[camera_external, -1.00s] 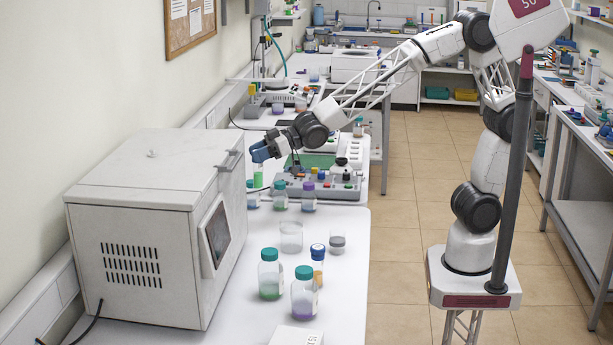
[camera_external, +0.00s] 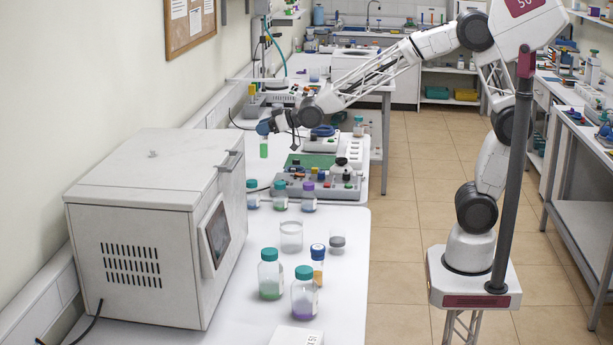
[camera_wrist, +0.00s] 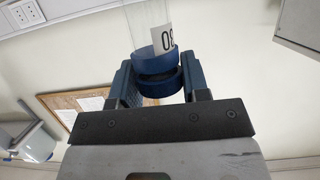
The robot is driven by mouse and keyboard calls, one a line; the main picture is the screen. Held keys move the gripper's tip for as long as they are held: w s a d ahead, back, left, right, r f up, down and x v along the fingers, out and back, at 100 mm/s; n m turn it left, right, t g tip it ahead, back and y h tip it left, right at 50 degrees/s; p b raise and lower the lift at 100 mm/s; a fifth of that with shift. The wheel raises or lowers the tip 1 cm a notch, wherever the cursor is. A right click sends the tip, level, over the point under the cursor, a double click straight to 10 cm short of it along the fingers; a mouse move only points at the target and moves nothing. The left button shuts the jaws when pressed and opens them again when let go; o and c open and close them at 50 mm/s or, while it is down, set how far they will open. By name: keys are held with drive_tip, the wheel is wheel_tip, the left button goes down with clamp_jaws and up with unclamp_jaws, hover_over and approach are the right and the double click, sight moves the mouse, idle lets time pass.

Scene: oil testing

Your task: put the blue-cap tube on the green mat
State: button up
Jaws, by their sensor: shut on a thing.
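My gripper (camera_external: 265,127) is shut on the blue cap of a clear tube (camera_external: 264,150) with green liquid. The tube hangs upright in the air above the bench, beyond the white box machine. In the wrist view my gripper (camera_wrist: 160,80) has its blue fingers on both sides of the blue cap, and the clear tube (camera_wrist: 148,25) with a white label extends to the top edge. The green mat (camera_external: 318,160) lies flat on the bench, lower and to the right of the tube, partly hidden behind a grey device.
A grey rack device (camera_external: 312,190) with coloured knobs stands in front of the mat. Several capped bottles, a beaker (camera_external: 291,236) and another blue-capped jar with orange contents (camera_external: 317,265) stand nearer. A large white machine (camera_external: 150,230) fills the left.

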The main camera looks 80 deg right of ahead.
drive_tip(key=s+d+m+g+h, duration=0.1)
drive_tip(key=s+d+m+h, duration=0.2)
drive_tip(key=d, duration=0.9)
drive_tip(key=s+d+m+g+h, duration=0.15)
drive_tip(key=s+d, duration=0.35)
drive_tip(key=d, duration=0.7)
drive_tip(key=s+d+m+h, duration=0.2)
drive_tip(key=s+d+h, duration=0.15)
drive_tip(key=d, duration=0.85)
drive_tip(key=f, duration=0.5)
drive_tip(key=shift+s+d+f, duration=0.15)
drive_tip(key=shift+s+d, duration=0.05)
drive_tip(key=shift+s, duration=0.05)
wheel_tip(320, 180, down, 6)
drive_tip(key=shift+f, duration=0.15)
drive_tip(key=shift+f, duration=1.85)
drive_tip(key=shift+f, duration=0.1)
